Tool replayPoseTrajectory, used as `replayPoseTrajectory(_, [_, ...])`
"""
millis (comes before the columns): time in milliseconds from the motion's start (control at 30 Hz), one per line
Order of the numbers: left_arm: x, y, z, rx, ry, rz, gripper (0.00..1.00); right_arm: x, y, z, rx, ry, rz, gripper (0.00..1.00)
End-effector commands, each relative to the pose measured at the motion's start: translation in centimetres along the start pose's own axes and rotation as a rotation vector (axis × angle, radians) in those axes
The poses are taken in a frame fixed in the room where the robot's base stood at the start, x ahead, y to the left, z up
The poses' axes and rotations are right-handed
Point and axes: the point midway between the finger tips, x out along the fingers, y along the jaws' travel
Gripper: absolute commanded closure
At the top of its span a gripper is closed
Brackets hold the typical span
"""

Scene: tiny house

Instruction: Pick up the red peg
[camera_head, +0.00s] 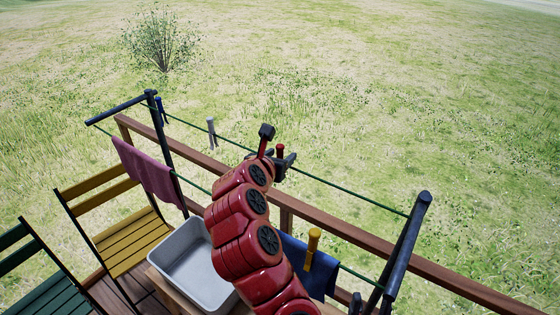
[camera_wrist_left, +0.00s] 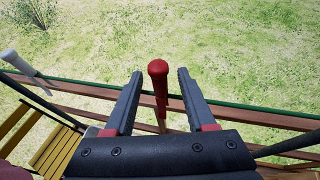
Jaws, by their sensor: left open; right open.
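The red peg (camera_wrist_left: 158,70) stands upright on the green line (camera_wrist_left: 235,109), with its rounded top toward the camera. In the left wrist view it shows between the two fingers of my left gripper (camera_wrist_left: 160,76), with a gap on each side. The gripper is open and holds nothing. In the head view the peg's red top (camera_head: 280,148) shows between the dark fingers of my left gripper (camera_head: 278,146). The lower part of the peg is hidden there. My right gripper is not in view.
A yellow peg (camera_head: 313,242) and a blue cloth (camera_head: 318,272) are on the near line. A white peg (camera_head: 211,133), a blue peg (camera_head: 161,110) and a pink cloth (camera_head: 148,171) hang further left. A white basin (camera_head: 178,241) and a yellow chair (camera_head: 128,245) stand below.

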Motion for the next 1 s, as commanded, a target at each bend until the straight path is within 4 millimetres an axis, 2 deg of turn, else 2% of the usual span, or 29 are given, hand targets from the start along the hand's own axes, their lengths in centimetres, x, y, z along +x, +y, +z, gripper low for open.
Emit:
replayPoseTrajectory(167, [0.00,-0.01,0.02,0.000,-0.001,0.000,0.44,-0.04,0.00,0.01,0.000,0.000,0.000,0.46])
replayPoseTrajectory(467, [-0.02,-0.02,0.03,0.000,-0.001,0.000,0.98,-0.04,0.00,0.01,0.000,0.000,0.000,0.46])
replayPoseTrajectory(1000, [-0.13,-0.01,0.37,0.000,-0.003,0.000,1.00,-0.24,-0.01,0.04,0.000,0.000,0.000,0.46])
